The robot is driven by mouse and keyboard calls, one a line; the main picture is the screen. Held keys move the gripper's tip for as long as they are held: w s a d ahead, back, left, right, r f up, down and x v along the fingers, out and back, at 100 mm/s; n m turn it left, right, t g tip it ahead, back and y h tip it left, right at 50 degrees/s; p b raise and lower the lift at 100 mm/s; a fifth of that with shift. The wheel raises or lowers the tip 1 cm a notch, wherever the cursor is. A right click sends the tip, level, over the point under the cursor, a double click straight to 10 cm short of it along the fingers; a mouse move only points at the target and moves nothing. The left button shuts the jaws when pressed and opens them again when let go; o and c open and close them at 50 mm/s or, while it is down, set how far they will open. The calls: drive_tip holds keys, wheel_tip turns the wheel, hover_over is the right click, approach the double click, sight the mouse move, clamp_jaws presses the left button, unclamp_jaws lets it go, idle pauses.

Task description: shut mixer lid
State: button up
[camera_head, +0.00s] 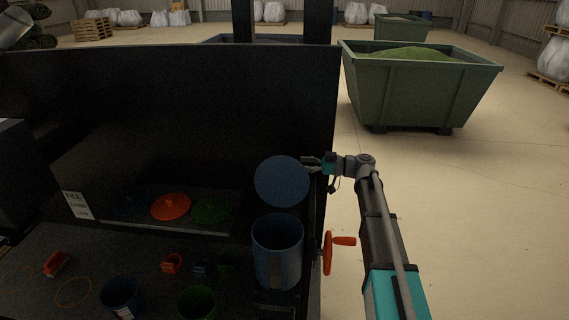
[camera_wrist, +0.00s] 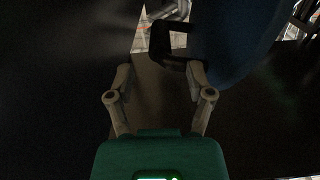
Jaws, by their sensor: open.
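The mixer is a blue cylinder (camera_head: 277,255) at the right end of the dark bench in the head view. Its round blue lid (camera_head: 282,181) stands raised above and behind the open top. My gripper (camera_head: 311,161) is at the lid's upper right edge. In the wrist view my gripper (camera_wrist: 158,82) is open, with its fingers spread and nothing between them. The blue lid (camera_wrist: 238,40) fills the upper right there, with a dark bracket-like handle (camera_wrist: 172,45) just beyond the fingertips. I cannot tell whether the fingers touch it.
A red hand crank (camera_head: 331,250) sticks out right of the mixer. Orange (camera_head: 171,207) and green (camera_head: 211,209) discs lie on the shelf. A blue bucket (camera_head: 120,296) and a green bucket (camera_head: 197,303) stand at the front. The floor on the right is clear up to a green skip (camera_head: 415,92).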

sight(284, 163)
drive_tip(key=shift+w+a, duration=0.1)
drive_tip(key=shift+a, duration=3.4)
clamp_jaws()
